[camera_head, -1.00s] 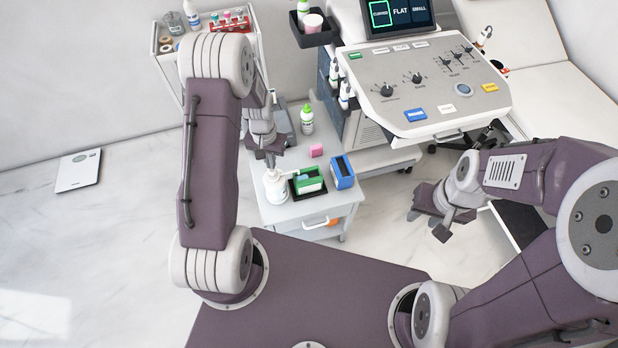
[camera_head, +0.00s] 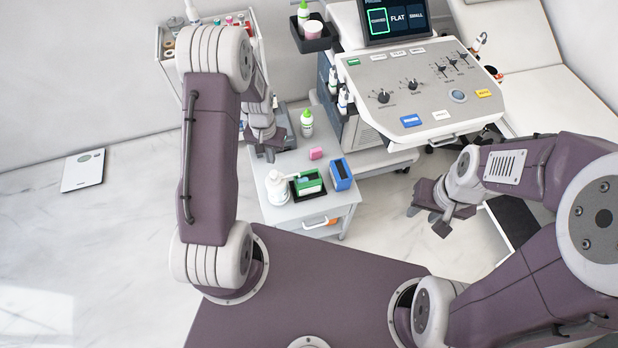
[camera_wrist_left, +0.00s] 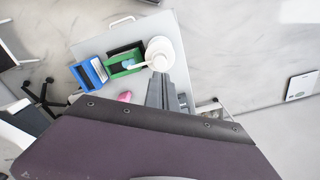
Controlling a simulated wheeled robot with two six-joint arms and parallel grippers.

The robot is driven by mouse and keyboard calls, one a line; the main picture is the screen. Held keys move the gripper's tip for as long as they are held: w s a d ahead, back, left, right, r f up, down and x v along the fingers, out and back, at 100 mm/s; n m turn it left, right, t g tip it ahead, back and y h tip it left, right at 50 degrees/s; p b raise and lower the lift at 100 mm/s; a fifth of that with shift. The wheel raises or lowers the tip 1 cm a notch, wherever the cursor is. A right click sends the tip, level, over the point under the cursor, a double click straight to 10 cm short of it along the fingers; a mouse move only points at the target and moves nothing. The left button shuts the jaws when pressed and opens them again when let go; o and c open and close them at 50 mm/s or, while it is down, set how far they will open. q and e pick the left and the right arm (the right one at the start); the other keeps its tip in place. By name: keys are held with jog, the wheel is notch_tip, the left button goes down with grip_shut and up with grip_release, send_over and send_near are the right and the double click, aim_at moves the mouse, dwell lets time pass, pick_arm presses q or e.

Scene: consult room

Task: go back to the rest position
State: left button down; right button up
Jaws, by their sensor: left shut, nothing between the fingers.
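My left gripper (camera_head: 268,152) hangs above the left back part of the small grey cart (camera_head: 262,205). It is shut and empty; its narrow fingers (camera_wrist_left: 166,92) also show in the left wrist view, near the white pump bottle there. My right gripper (camera_head: 428,219) is at the right, over the floor between the cart and the bed, touching nothing I can see. Its fingers look spread apart, with nothing visible between them.
The cart carries a white pump bottle (camera_head: 277,188), a green box (camera_head: 309,182), a blue box (camera_head: 341,174), a pink block (camera_head: 316,153) and a green-capped bottle (camera_head: 307,123). An ultrasound console (camera_head: 420,85) stands behind. A scale (camera_head: 83,170) lies on open floor at left.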

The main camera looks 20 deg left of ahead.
pick_arm(q)
jog(key=shift+r, duration=0.1)
dwell(0.3)
jog(key=d+r+m+t, duration=0.15)
jog(key=d+r, duration=0.35)
jog(key=r, duration=0.7)
jog(key=s+d+n, duration=0.1)
jog(key=s+d, duration=0.1)
jog(key=s, duration=1)
jog(key=shift+s+d+r, duration=0.25)
jog(key=shift+r, duration=0.1)
jog(key=shift+s+n, duration=0.2)
jog(key=shift+n, duration=0.05)
jog(key=shift+w, duration=0.15)
